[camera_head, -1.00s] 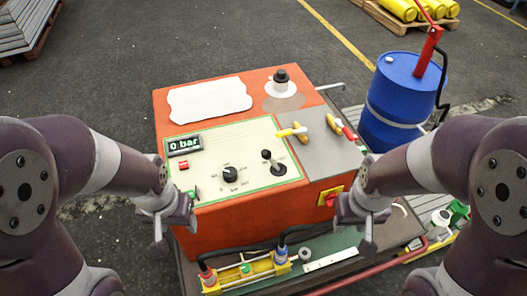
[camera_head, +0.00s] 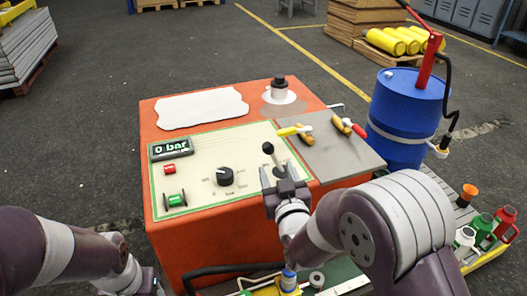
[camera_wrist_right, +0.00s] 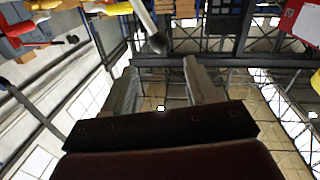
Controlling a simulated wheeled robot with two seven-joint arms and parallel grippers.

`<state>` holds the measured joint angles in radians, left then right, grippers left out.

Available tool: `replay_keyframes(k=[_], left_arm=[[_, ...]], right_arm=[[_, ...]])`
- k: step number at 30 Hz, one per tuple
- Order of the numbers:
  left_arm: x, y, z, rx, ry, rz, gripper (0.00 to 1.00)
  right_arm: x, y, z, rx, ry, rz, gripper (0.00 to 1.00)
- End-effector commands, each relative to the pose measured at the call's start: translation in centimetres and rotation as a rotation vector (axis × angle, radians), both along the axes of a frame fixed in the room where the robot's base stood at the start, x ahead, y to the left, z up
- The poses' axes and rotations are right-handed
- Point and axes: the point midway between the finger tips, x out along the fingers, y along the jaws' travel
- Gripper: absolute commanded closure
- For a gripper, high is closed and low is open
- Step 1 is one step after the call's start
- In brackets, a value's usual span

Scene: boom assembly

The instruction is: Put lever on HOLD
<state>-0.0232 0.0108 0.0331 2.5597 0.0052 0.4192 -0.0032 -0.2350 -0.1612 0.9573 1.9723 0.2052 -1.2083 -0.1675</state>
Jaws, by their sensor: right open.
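The lever (camera_head: 268,151), a short stick with a black ball knob, stands on the right part of the cream panel (camera_head: 215,150) of the orange box. My right gripper (camera_head: 278,170) is open just in front of the lever, and its fingers partly hide the lever's base. In the right wrist view the lever's black ball (camera_wrist_right: 158,43) shows beyond the open fingertips (camera_wrist_right: 161,72), with nothing between the fingers. I cannot read the HOLD label. My left gripper (camera_head: 150,283) is low at the bottom edge, partly cut off; its jaws do not show clearly.
A black dial (camera_head: 225,176), a "0 bar" display (camera_head: 171,148) and red and green buttons share the panel. Yellow and red handles (camera_head: 352,127) are on the grey plate to the right. A blue drum (camera_head: 405,110) stands behind right. Bottles (camera_head: 482,228) stand at right.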

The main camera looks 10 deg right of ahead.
Motion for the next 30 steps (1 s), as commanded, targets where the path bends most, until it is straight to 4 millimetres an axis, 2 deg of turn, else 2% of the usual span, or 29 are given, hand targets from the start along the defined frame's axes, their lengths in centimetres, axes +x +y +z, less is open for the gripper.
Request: replay_keyframes(k=[6, 12, 18, 25, 30], left_arm=[[0.0, 0.0, -0.8, 0.000, 0.001, 0.000, 0.42], [0.0, 0.0, -1.1, 0.000, 0.001, 0.000, 0.42], [0.0, 0.0, -1.2, 0.000, 0.001, 0.000, 0.42], [0.0, 0.0, -1.2, 0.000, 0.001, 0.000, 0.42], [0.0, 0.0, -1.2, 0.000, 0.001, 0.000, 0.42]], right_arm=[[5.8, 0.2, -0.2, 0.001, 0.000, -0.001, 0.42], [9.2, 0.4, -0.2, 0.001, 0.002, 0.001, 0.42], [10.4, 0.5, -0.1, 0.001, 0.003, 0.001, 0.42], [10.4, 0.5, -0.1, 0.001, 0.003, 0.001, 0.42], [10.4, 0.5, -0.1, 0.001, 0.003, 0.002, 0.98]])
